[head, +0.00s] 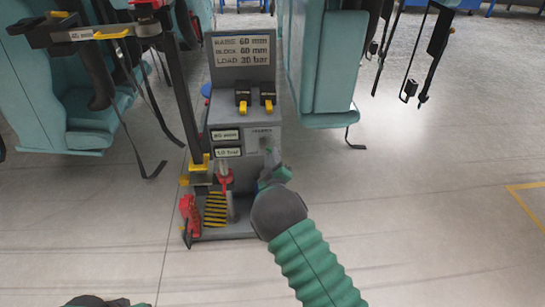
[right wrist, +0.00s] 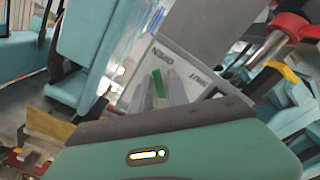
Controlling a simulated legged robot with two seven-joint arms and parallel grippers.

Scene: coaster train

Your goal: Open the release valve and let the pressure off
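The grey pump unit (head: 240,90) stands on the floor, with a sign reading RAISE 60 mm, BLOCK 60 mm and a LOAD line in bar. The release valve panel (head: 262,133) is on its right front. My right gripper (head: 265,178) is just below the panel, partly hidden behind my wrist. In the right wrist view the panel (right wrist: 185,63) carries OPEN and SHUT lettering. My right fingers (right wrist: 160,92) point at it, with a narrow green piece (right wrist: 158,82) between them. I cannot tell whether they hold the valve.
Two black and yellow levers (head: 255,100) and small readouts (head: 227,143) are on the unit. A dark upright bar stands at its left, with a red jack-like part (head: 189,215) at the base. Teal seats (head: 325,70) flank the unit. The floor at right is clear.

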